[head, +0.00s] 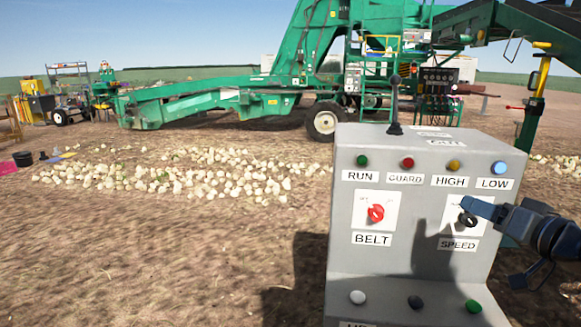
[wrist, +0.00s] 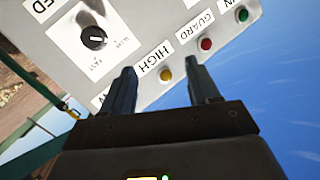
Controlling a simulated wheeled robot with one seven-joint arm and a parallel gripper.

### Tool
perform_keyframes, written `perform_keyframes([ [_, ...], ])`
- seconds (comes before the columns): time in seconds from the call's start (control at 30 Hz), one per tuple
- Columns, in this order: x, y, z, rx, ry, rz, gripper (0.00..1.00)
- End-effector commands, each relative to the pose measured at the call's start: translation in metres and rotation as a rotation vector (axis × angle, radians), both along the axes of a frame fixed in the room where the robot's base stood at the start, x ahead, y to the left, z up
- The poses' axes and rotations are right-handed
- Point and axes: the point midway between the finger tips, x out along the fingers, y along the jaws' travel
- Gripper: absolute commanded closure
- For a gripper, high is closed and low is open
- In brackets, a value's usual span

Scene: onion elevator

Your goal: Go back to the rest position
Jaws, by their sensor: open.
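My gripper (head: 480,207) is at the right side of the grey control box (head: 345,255) in the head view, its fingers overlapping the SPEED plate in the picture. In the wrist view, my gripper (wrist: 161,70) has its two fingers apart with nothing held between them. The black SPEED knob (head: 467,219) shows just left of the fingers; in the wrist view it is the black knob (wrist: 93,38) at upper left, clear of both fingers. The red BELT knob (head: 376,213) is on the left of the panel.
The panel has lamps marked RUN, GUARD, HIGH and LOW (head: 498,168), a lever (head: 395,105) on top and buttons along its lower ledge. A green elevator machine (head: 200,98) stands behind. Onions (head: 210,175) lie on the ground at left, with bare soil in front.

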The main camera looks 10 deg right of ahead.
Motion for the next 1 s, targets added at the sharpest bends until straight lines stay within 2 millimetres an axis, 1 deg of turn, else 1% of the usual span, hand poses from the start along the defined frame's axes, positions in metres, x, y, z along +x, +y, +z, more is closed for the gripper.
perform_keyframes([
  [0.03,-0.009,0.013,-0.026,0.011,0.019,-0.016,0.4],
  [0.1,-0.022,0.027,-0.053,0.016,0.035,-0.046,0.4],
  [0.17,-0.035,0.039,-0.075,0.015,0.046,-0.069,0.4],
  [0.2,-0.045,0.047,-0.09,0.014,0.057,-0.084,0.4],
  [0.27,-0.06,0.059,-0.11,0.009,0.07,-0.104,0.4],
  [0.3,-0.071,0.067,-0.122,0.005,0.077,-0.117,0.4],
  [0.37,-0.089,0.079,-0.139,-0.004,0.089,-0.136,0.4],
  [0.4,-0.101,0.086,-0.15,-0.01,0.097,-0.146,0.4],
  [0.47,-0.121,0.098,-0.164,-0.024,0.109,-0.16,0.4],
  [0.5,-0.134,0.105,-0.172,-0.036,0.114,-0.169,0.4],
  [0.57,-0.155,0.115,-0.184,-0.052,0.125,-0.179,0.4],
  [0.6,-0.17,0.122,-0.19,-0.065,0.13,-0.185,0.4],
  [0.67,-0.191,0.131,-0.197,-0.085,0.137,-0.193,0.4],
  [0.73,-0.217,0.142,-0.205,-0.111,0.145,-0.196,0.4],
  [0.87,-0.265,0.16,-0.21,-0.163,0.153,-0.197,0.4],
  [0.9,-0.28,0.165,-0.21,-0.18,0.155,-0.194,0.4],
  [0.97,-0.302,0.171,-0.209,-0.206,0.156,-0.187,0.4],
  [1.0,-0.317,0.176,-0.207,-0.224,0.155,-0.182,0.4],
])
